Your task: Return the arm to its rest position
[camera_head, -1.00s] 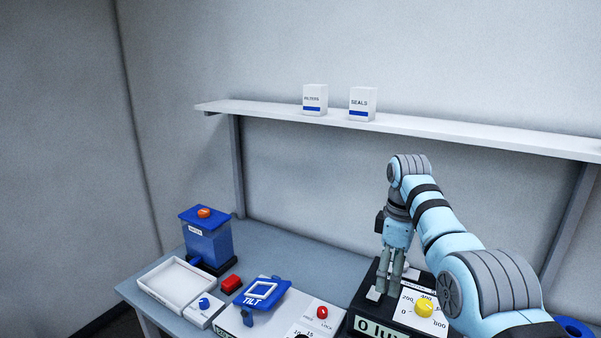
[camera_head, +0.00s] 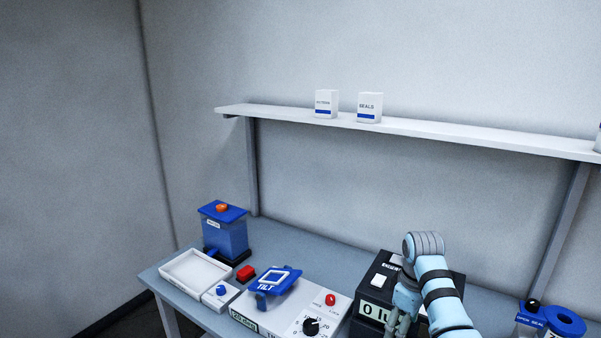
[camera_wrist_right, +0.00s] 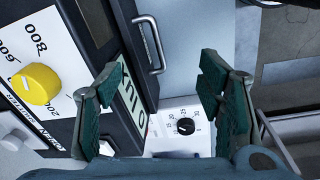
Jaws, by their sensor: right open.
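My right gripper (camera_head: 398,328) is low in front of the black lux box (camera_head: 371,311) in the head view, partly cut off by the bottom edge. In the right wrist view the right gripper (camera_wrist_right: 160,95) is open, its two dark green fingers wide apart with nothing between them. Beyond the fingers are the box's display, a metal handle (camera_wrist_right: 152,45) and a black dial (camera_wrist_right: 185,126) on a white panel. The yellow knob (camera_wrist_right: 36,84) lies left of the fingers. My left gripper is not in view.
Blue-topped items (camera_head: 565,322) are at the right.

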